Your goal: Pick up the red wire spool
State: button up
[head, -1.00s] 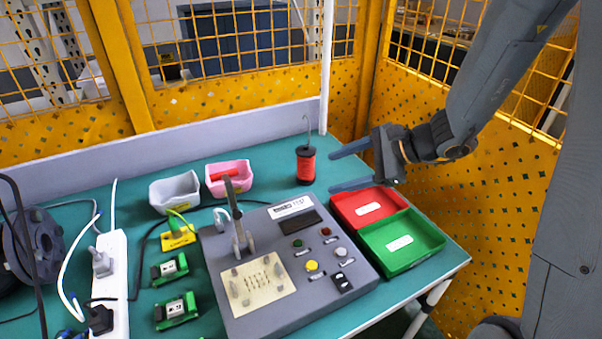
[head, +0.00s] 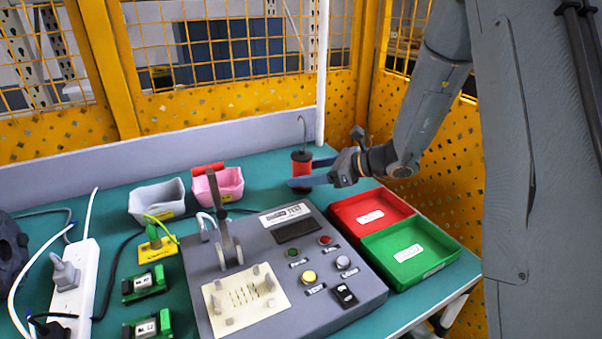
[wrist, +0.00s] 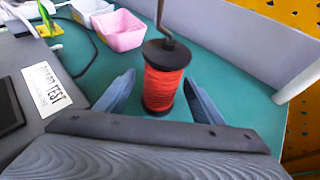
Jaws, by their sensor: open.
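The red wire spool (head: 302,166) stands upright on the teal table near the back, with black ends and a thin wire rising from its top. In the wrist view the spool (wrist: 163,85) sits between the two blue-grey fingers of my gripper (wrist: 157,98), with a gap on each side. In the head view my gripper (head: 312,174) reaches in from the right, its fingers at the spool's height. My gripper is open and is not holding the spool. The near finger hides part of the spool in the head view.
A pink bin (head: 218,185) and a grey bin (head: 157,199) stand left of the spool. A grey test box (head: 285,262) with a lever is in front. Red (head: 340,212) and green (head: 446,260) trays lie to the right. A white post (head: 322,60) rises behind.

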jog(key=x, duration=0.5)
jog(key=shift+r+p, duration=0.1)
jog(key=shift+p, duration=0.25)
jog(key=shift+c, duration=0.3)
jog(key=c, duration=1.3)
